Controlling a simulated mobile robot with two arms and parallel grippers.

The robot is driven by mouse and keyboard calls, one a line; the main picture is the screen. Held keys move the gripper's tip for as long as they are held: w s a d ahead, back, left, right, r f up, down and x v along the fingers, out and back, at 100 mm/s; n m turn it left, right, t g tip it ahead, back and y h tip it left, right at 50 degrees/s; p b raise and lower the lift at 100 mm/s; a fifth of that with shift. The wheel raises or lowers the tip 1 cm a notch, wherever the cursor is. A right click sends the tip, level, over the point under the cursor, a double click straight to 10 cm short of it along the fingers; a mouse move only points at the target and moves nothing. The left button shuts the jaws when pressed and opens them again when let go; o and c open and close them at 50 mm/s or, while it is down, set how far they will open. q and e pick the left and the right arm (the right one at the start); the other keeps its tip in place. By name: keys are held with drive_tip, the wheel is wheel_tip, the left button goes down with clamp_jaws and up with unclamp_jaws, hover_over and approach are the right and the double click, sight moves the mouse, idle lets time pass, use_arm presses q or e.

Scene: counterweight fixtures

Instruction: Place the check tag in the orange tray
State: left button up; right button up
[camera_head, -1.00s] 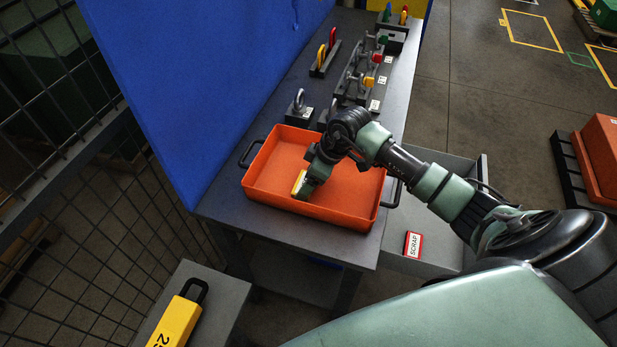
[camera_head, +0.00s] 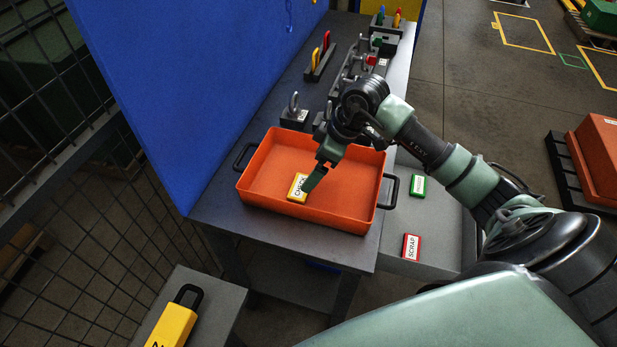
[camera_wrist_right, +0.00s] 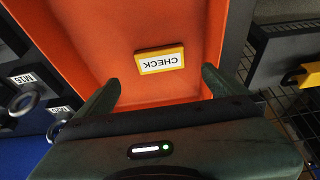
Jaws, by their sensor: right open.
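The check tag (camera_head: 298,187) is a small yellow block with a white CHECK label. It lies on the floor of the orange tray (camera_head: 262,175), and it also shows in the right wrist view (camera_wrist_right: 160,59). My right gripper (camera_head: 316,180) is over the tray, close to the tag. In the right wrist view its two fingers (camera_wrist_right: 158,90) are spread wide, and the tag lies beyond them, apart from both. Nothing is between the fingers. My left gripper is not in view.
Red SCRAP (camera_head: 411,247) and green (camera_head: 418,186) tags lie on a grey surface right of the tray. A ring weight (camera_head: 294,115) and tool racks (camera_head: 319,62) stand behind the tray. A yellow weight (camera_head: 170,325) sits on a stand at the lower left.

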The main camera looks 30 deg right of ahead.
drive_tip(key=v, duration=0.3)
drive_tip(key=shift+s+d+r, duration=0.1)
drive_tip(key=shift+r, duration=0.2)
idle(0.3)
